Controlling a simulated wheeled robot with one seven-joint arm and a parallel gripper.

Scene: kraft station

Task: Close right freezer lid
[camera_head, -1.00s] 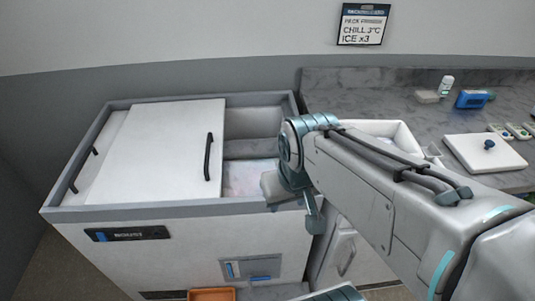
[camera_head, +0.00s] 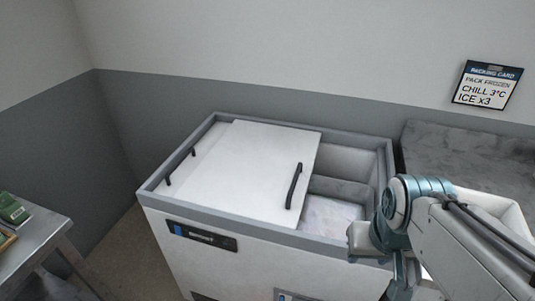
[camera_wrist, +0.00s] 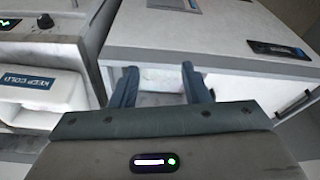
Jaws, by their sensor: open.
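The right freezer lid (camera_head: 262,165) is a white sliding panel with a dark upright handle (camera_head: 294,186) near its right edge. It lies over the left and middle of the chest freezer (camera_head: 185,206), overlapping the left lid (camera_head: 202,158). The right part of the freezer is open, showing a divider and a pale package (camera_head: 330,216) inside. My arm is at the freezer's front right corner, right of the handle and apart from it.
A grey counter (camera_head: 465,150) stands right of the freezer. A white box marked KEEP COLD (camera_wrist: 38,92) shows in the wrist view. A table with a green item (camera_head: 12,208) is at left. A packing card (camera_head: 488,85) hangs on the wall.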

